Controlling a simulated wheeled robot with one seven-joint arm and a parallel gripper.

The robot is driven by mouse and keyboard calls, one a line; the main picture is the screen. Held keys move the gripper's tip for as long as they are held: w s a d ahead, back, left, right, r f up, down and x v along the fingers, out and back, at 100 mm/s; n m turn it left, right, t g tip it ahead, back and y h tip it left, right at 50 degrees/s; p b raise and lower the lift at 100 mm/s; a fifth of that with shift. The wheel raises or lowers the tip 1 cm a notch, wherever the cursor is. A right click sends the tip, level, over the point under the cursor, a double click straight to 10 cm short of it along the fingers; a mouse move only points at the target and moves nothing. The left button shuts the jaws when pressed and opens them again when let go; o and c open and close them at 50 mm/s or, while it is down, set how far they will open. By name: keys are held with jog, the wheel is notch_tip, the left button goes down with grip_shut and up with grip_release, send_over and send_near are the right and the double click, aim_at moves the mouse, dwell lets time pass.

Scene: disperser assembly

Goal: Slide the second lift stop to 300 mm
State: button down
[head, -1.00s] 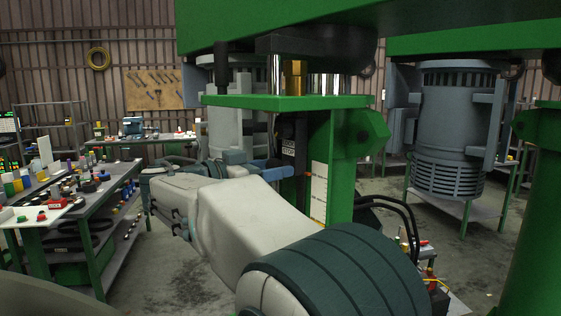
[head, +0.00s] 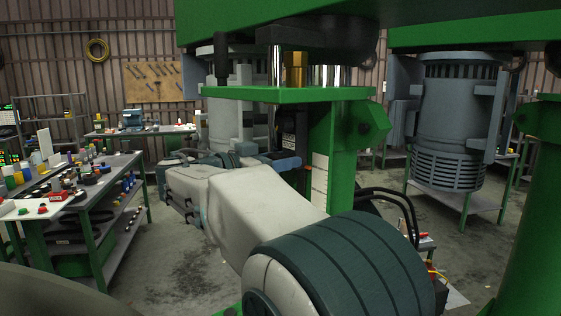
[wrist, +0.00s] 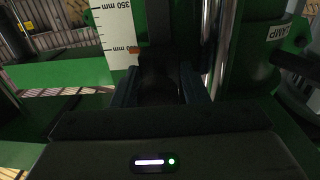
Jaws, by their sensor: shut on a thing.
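In the wrist view my gripper (wrist: 160,76) is shut on a dark block, the lift stop (wrist: 158,62), with one finger on each side. The stop is in deep shadow and its outline is unclear. A white scale (wrist: 114,28) stands beside it on the left, with a 350 mm mark above. A lower label, partly covered, ends in "00 mm", and a small orange mark sits near it. In the head view my gripper (head: 287,163) reaches the green column just left of the scale (head: 319,178), below a dark labelled block (head: 288,140). My forearm hides part of the column.
A green plate (head: 290,95) and a large green beam (head: 430,25) overhang my gripper. Black cables (head: 400,200) curve beside the column. A parts bench (head: 75,190) stands at left and a grey motor unit (head: 450,115) at right.

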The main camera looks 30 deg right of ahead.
notch_tip(320, 180, down, 10)
jog(key=b, duration=1.1)
jog(key=shift+r, duration=0.15)
jog(key=c, duration=1.1)
grip_release()
jog(key=shift+s+r, duration=0.1)
jog(key=shift+o, duration=0.2)
jog(key=shift+s, duration=0.1)
jog(key=s+a+b, duration=0.1)
jog(key=a, duration=1.2)
jog(key=shift+s+a, duration=0.2)
jog(key=shift+a, duration=0.15)
